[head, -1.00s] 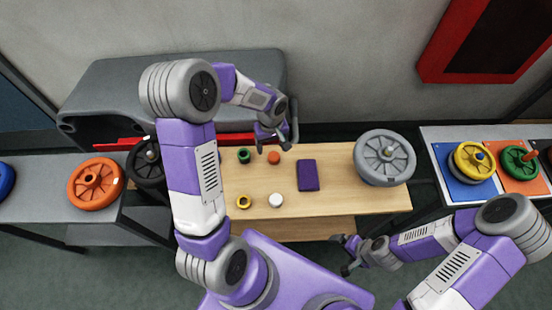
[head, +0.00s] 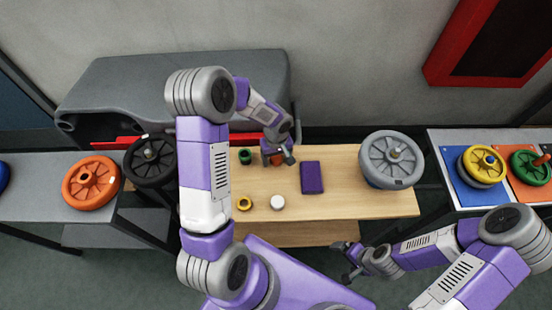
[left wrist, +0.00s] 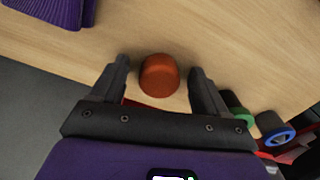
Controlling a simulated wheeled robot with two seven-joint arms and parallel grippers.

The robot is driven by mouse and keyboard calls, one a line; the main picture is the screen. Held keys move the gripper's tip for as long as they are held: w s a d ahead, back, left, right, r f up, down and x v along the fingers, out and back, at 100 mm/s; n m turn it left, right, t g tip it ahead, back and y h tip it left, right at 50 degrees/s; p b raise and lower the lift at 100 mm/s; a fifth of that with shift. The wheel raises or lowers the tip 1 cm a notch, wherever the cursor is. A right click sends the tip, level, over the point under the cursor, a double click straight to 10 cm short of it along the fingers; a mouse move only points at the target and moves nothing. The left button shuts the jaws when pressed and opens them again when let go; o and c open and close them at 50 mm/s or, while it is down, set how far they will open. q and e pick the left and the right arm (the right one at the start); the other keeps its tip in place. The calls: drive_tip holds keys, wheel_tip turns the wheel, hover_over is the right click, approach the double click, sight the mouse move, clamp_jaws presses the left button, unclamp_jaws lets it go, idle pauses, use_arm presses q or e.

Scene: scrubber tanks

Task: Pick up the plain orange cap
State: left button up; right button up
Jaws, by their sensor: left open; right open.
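The plain orange cap (left wrist: 159,76) stands on the wooden table, between and just beyond the two fingers in the left wrist view. In the head view the cap (head: 276,159) is mostly hidden by my left gripper (head: 279,158). My left gripper, also in the left wrist view (left wrist: 159,82), is open and empty, with a finger on each side of the cap; I cannot tell whether either touches it. My right gripper (head: 345,262) is open and empty, low in front of the table's right part.
A grey wheel (head: 391,158) stands at the right end, a black wheel (head: 151,160) at the left.

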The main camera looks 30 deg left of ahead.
use_arm(q)
drive_tip(key=shift+c, duration=0.2)
drive_tip(key=c, duration=1.1)
